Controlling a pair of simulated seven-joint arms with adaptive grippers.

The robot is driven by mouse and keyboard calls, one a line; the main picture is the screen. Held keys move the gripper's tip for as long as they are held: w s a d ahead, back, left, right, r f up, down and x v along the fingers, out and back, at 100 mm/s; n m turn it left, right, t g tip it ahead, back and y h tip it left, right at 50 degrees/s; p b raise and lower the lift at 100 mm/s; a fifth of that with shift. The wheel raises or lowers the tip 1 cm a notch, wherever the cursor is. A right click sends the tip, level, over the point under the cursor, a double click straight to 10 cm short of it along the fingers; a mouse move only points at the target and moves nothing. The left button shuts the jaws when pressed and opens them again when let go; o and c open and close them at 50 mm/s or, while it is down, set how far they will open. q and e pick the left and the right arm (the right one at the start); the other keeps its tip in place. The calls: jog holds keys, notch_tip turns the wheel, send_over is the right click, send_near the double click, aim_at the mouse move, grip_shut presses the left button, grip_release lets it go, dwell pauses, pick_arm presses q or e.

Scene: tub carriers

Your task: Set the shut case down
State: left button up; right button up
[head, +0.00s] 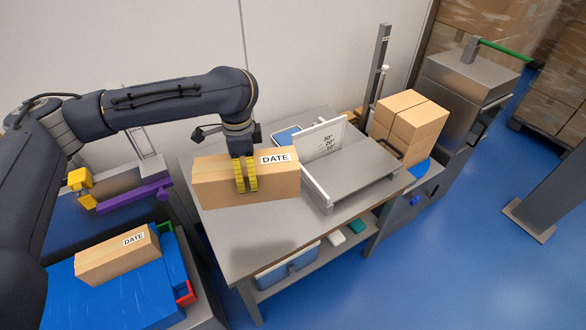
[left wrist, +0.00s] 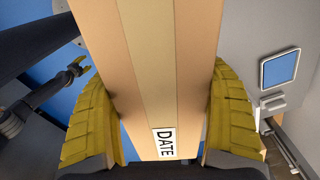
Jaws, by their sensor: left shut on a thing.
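The shut case (head: 216,187) is a brown cardboard box with a white DATE label. My left gripper (head: 246,182) is shut on it, with yellow ridged fingers across its middle.
A grey platform with an angle-marked plate (head: 324,143) stands on the table to the right of the case. Stacked brown boxes (head: 408,118) stand behind it. Another DATE case (head: 112,258) lies on blue material (head: 78,300) at lower left. The table's front left is bare.

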pick_arm(q)
jog(key=m, duration=0.1)
jog(key=w+m, duration=0.1)
jog(key=m, duration=0.2)
jog(key=shift+w+d+r, duration=0.15)
jog(key=shift+w+r, duration=0.1)
jog(key=shift+f+m, duration=0.25)
jog(key=shift+m, duration=0.15)
notch_tip(320, 180, down, 20)
jog(key=shift+w+r, duration=0.1)
jog(key=shift+r, duration=0.15)
dwell(0.5)
jog(key=shift+f, duration=0.15)
jog(key=o, duration=1.5)
notch_tip(320, 180, up, 12)
jog(key=shift+r, duration=0.1)
